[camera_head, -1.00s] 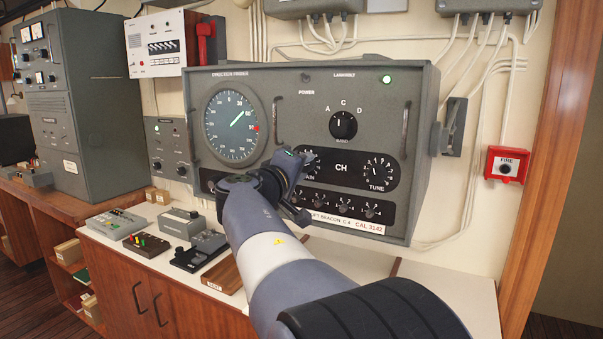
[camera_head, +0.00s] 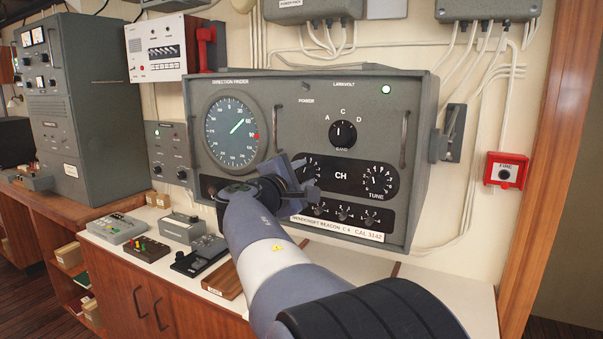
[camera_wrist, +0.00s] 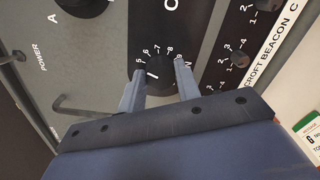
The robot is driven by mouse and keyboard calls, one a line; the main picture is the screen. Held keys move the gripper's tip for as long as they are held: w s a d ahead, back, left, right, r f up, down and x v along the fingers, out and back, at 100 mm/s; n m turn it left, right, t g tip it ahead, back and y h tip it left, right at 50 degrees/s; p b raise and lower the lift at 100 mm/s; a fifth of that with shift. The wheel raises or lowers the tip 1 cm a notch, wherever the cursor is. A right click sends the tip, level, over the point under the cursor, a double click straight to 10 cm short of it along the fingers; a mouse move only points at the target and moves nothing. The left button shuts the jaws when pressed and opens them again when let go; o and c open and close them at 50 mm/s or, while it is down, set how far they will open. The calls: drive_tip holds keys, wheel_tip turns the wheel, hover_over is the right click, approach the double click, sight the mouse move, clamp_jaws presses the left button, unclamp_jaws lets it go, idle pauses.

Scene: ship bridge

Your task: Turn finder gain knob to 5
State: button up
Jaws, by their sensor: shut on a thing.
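The direction finder (camera_head: 280,100) is a grey wall panel with a round green-needled dial (camera_head: 231,132). Its gain knob (camera_wrist: 160,70) is black and sits left of the "CH" label, with white scale numbers around it. In the wrist view my gripper (camera_wrist: 160,84) has its two fingers on either side of this knob and is shut on it. Numbers from about 5 to 9 show beyond the knob. A short pale mark shows on the knob, but I cannot tell exactly which number it points at. In the head view my gripper (camera_head: 304,180) hides most of the knob.
The band knob (camera_head: 343,134) is above and the tune knob (camera_head: 378,179) is to the right on the same panel. A row of small knobs (camera_head: 343,213) lies below. Metal handles (camera_head: 404,140) stick out from the panel. Small boxes stand on the counter (camera_head: 150,262).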

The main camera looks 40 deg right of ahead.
drive_tip(key=shift+n, duration=0.5)
drive_tip(key=o, duration=1)
drive_tip(key=shift+c, duration=0.2)
drive_tip(key=shift+a, duration=0.1)
drive_tip(key=b+v, duration=0.2)
drive_tip(key=v, duration=0.8)
drive_tip(key=shift+s+a, duration=0.15)
drive_tip(key=shift+a, duration=0.2)
drive_tip(key=shift+d, duration=0.15)
drive_tip(key=p+x, duration=0.2)
drive_tip(key=x, duration=0.8)
drive_tip(key=shift+d, duration=0.25)
